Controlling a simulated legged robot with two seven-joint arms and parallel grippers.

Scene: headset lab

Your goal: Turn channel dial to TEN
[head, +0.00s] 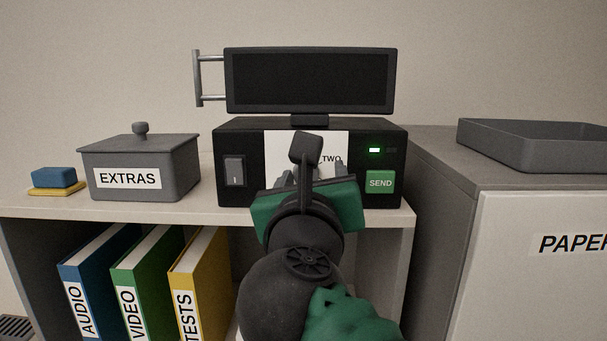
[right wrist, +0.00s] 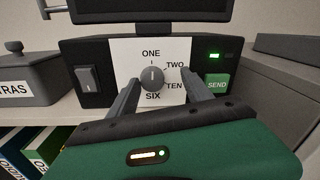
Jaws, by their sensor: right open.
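The channel dial (right wrist: 152,79) is a round dark grey knob on a white panel (right wrist: 122,58) on the front of a black box (head: 228,140). ONE is printed above it, TWO and TEN to its right, SIX below. A thin pale upright line shows on the knob; I cannot tell surely which end points. My right gripper (right wrist: 161,82) is open in front of the panel, with one finger on each side of the dial and gaps between. In the head view my right gripper (head: 312,174) hides the dial and most labels. My left gripper is not in view.
The box carries a rocker switch (head: 234,170), a lit green light (head: 374,150), a green SEND button (head: 380,183) and a screen (head: 310,80) above. A lidded EXTRAS box (head: 140,160) stands left on the shelf. A grey tray (head: 540,146) lies on the right cabinet.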

